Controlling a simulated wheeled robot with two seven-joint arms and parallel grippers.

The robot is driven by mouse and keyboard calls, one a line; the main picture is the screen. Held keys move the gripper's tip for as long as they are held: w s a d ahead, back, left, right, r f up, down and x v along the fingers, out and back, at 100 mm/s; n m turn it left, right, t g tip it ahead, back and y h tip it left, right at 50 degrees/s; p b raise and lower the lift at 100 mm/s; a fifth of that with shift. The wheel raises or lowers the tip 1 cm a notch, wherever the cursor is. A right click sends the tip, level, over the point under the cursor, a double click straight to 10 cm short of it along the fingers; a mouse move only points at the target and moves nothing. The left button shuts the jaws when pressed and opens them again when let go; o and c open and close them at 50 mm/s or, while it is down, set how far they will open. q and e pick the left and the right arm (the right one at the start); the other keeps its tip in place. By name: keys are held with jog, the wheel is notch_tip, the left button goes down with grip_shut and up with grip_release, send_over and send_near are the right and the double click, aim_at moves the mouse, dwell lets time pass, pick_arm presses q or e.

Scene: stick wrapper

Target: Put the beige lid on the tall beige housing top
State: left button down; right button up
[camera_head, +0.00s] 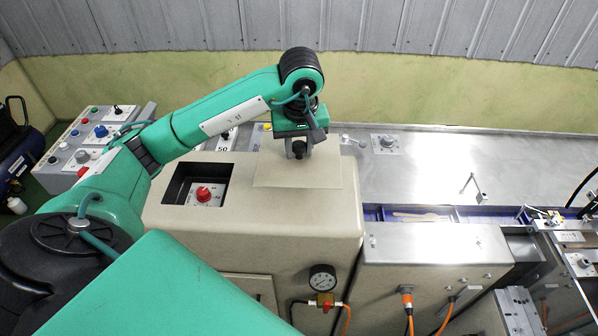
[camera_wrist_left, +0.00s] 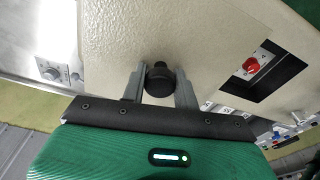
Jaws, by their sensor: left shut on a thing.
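The beige lid (camera_head: 322,172) is a flat, roughly square plate with a dark knob at its back. It is over the right part of the tall beige housing top (camera_head: 235,232). My left gripper (camera_head: 298,150) points down and is shut on the lid's knob. In the left wrist view the black knob (camera_wrist_left: 160,78) sits between the two grey fingers, with the lid's beige face (camera_wrist_left: 140,35) beyond. I cannot tell whether the lid rests flat on the housing or hovers just above it. Any opening beneath it is hidden. My right gripper is not in view.
A dark recess with a red knob (camera_head: 204,193) is left of the lid. A pressure gauge (camera_head: 322,278) is on the housing front. A metal table (camera_head: 430,165) extends right, with a blue channel holding a wooden stick (camera_head: 415,216). A control panel (camera_head: 90,140) is at left.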

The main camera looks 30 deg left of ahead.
aim_at(299, 159)
pick_arm(q)
notch_tip(299, 159, down, 4)
jog(key=shift+r+p, duration=0.25)
jog(key=shift+p, duration=0.25)
jog(key=shift+f+p, duration=0.4)
jog(key=shift+f, duration=0.8)
jog(key=shift+f+p, duration=0.4)
jog(key=shift+f, duration=1)
jog(key=shift+f+b, duration=0.2)
jog(key=shift+b, duration=0.1)
jog(key=c, duration=1.1)
grip_release()
jog(key=shift+o, duration=0.2)
jog(key=shift+r, duration=0.1)
